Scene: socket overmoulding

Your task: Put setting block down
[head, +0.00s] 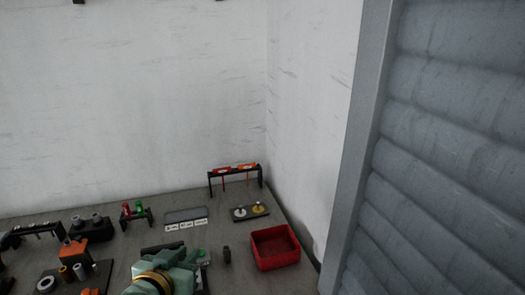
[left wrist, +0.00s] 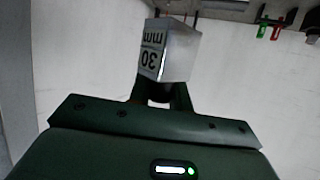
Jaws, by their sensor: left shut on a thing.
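The setting block (left wrist: 168,50) is a pale metal block with "30 mm" printed on one face, seen upside down in the left wrist view. My left gripper (left wrist: 163,92) is shut on it, with its dark fingers at the block's lower end in that picture. In the head view my left gripper (head: 165,272) is a green shape with a gold ring at the bottom edge, over the bench. I cannot make out the block there. My right gripper is in neither view.
The grey bench (head: 215,228) carries a red bin (head: 275,247) at its right, a small black piece (head: 227,255), a plate with two knobs (head: 250,212), a black rack (head: 234,172) and a labelled tray (head: 186,218). Several dark fixtures stand at the left. A grey ribbed panel (head: 450,150) fills the right.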

